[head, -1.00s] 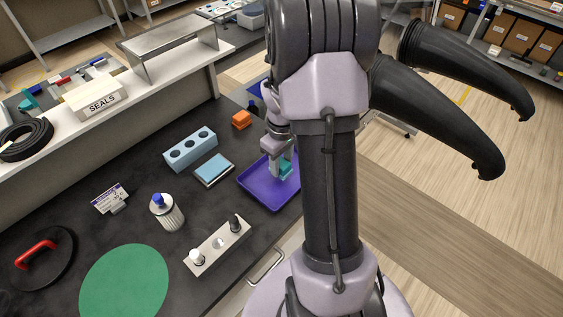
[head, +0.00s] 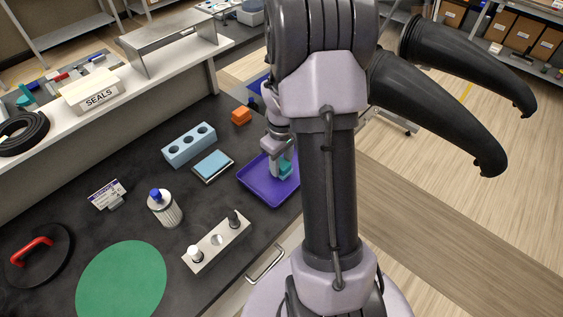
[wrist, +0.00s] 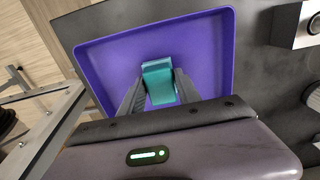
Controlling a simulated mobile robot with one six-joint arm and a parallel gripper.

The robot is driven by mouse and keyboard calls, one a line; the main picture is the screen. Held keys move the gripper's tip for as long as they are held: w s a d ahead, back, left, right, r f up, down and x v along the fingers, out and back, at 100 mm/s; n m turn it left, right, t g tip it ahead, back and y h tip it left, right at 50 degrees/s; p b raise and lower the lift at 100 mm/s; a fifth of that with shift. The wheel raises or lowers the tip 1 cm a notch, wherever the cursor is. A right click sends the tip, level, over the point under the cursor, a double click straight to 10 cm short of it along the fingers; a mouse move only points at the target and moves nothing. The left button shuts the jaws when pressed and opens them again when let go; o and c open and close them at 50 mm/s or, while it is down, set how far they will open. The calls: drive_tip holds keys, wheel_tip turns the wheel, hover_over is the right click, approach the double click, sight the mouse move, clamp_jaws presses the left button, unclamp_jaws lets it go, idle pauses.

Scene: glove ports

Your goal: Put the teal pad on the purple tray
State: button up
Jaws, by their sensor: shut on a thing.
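The teal pad (wrist: 158,82) is between the two fingers of my gripper (wrist: 158,92), which is shut on it. In the head view the teal pad (head: 285,169) shows at the fingertips of my gripper (head: 277,168), over the purple tray. The purple tray (head: 258,188) lies on the dark bench beside my arm, which hides its right part. In the wrist view the purple tray (wrist: 210,50) surrounds the pad on the visible sides. I cannot tell whether the pad touches the tray floor.
A holder with knobs (head: 217,242) and a blue-capped bottle (head: 164,208) stand nearer. A green disc (head: 122,283) lies at the front left.

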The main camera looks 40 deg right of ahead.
drive_tip(key=shift+f, duration=0.2)
drive_tip(key=o, duration=1.3)
wheel_tip(320, 180, up, 18)
drive_tip(key=f+p, duration=0.1)
drive_tip(key=p, duration=0.5)
drive_tip(key=s+a+r+m+t+b, duration=0.1)
drive_tip(key=s+a+r+t+b, duration=0.15)
drive_tip(key=a, duration=0.65)
drive_tip(key=s+a+r+m+t+b, duration=0.15)
drive_tip(key=a+b, duration=0.25)
drive_tip(key=a, duration=0.5)
drive_tip(key=s+a+m+b, duration=0.1)
drive_tip(key=s+a, duration=0.1)
drive_tip(key=a, duration=0.1)
drive_tip(key=s+a+t+y+b, duration=0.1)
drive_tip(key=s+a, duration=0.2)
drive_tip(key=s+a+m+y+b, duration=0.1)
drive_tip(key=s+a, duration=0.2)
drive_tip(key=shift+a+f+m+t, duration=0.15)
drive_tip(key=shift+f+m+t, duration=0.15)
drive_tip(key=shift+m+t, duration=0.1)
